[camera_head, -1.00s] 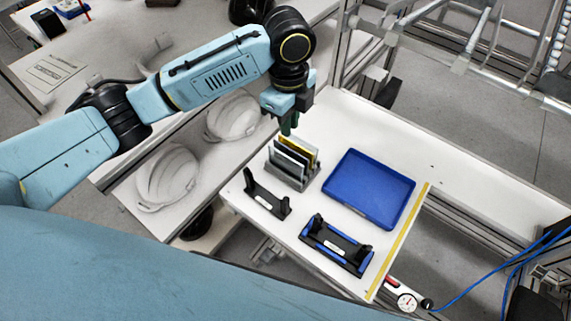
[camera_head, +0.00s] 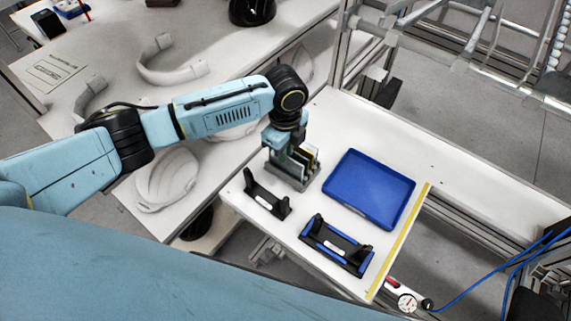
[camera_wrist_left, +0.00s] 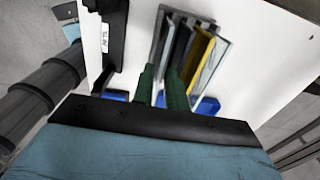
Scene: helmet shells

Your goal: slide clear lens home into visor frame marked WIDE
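A grey rack (camera_head: 293,180) holds several upright lens panes, and my left gripper is low over it. In the left wrist view its green fingers (camera_wrist_left: 160,84) are spaced apart, straddling the slots at the rack's left side. A black visor frame (camera_head: 267,198) with a small white label lies in front of the rack. A second visor frame (camera_head: 337,245), black with blue parts, lies nearer. Neither label is readable. My right gripper is out of view.
An empty blue tray (camera_head: 368,188) lies right of the rack. A yellow strip (camera_head: 398,242) runs along the table's right side. White helmet shells (camera_head: 168,180) stand on the bench at left. Bare white table (camera_head: 345,115) lies behind the rack and tray.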

